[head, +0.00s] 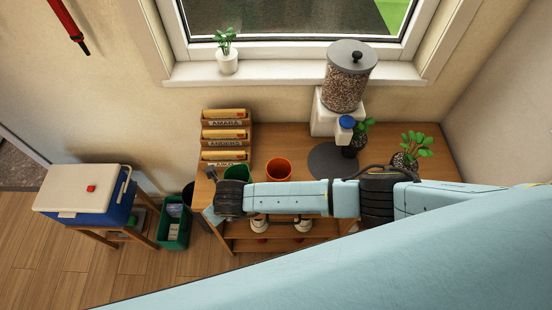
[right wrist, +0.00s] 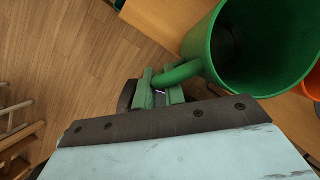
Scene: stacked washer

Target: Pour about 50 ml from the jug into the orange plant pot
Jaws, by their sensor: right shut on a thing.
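The green jug (head: 237,173) is at the front left of the wooden table, partly hidden behind my right arm in the head view. In the right wrist view the jug (right wrist: 222,45) shows large, with its open mouth and dark inside; no liquid can be made out. My right gripper (right wrist: 160,92) is shut on the jug's handle. The orange plant pot (head: 279,169) stands on the table just right of the jug, apart from it in the head view. The pot's edge (right wrist: 312,75) also shows in the right wrist view. My left gripper is not in view.
A glass dispenser (head: 348,85) with a grey disc (head: 331,160) below stands right of the pot, near potted plants (head: 405,160). Stacked boxes (head: 225,135) stand behind the jug. A cooler (head: 87,195) and a green bin (head: 174,230) are at left.

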